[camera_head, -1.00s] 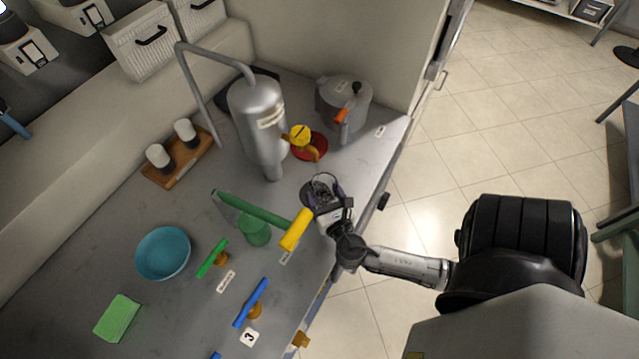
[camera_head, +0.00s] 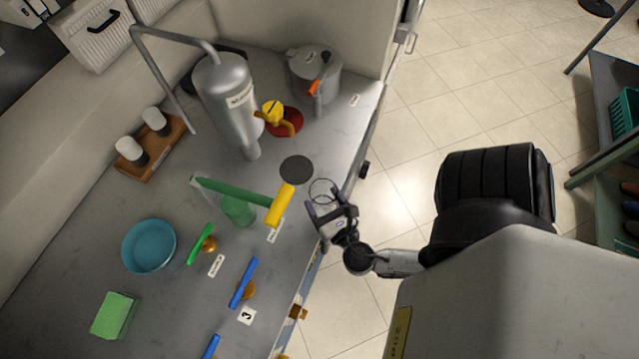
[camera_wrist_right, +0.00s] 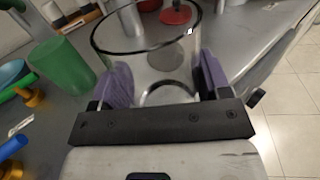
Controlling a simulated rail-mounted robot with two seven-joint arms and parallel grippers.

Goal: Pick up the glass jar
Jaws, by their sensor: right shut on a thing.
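The clear glass jar (camera_wrist_right: 148,62) stands between the purple finger pads of my right gripper in the right wrist view. In the head view the jar (camera_head: 322,190) shows as a faint round rim, and my right gripper (camera_head: 325,206) is shut on it. The jar is over the counter's front edge area, to the right of a dark round disc (camera_head: 296,169) on the counter. Its base is hard to make out in the head view. My left gripper is not in view.
A metal pot (camera_head: 316,75) is at the back. A blue bowl (camera_head: 149,246) and green sponge (camera_head: 114,315) are farther left. Open floor lies right.

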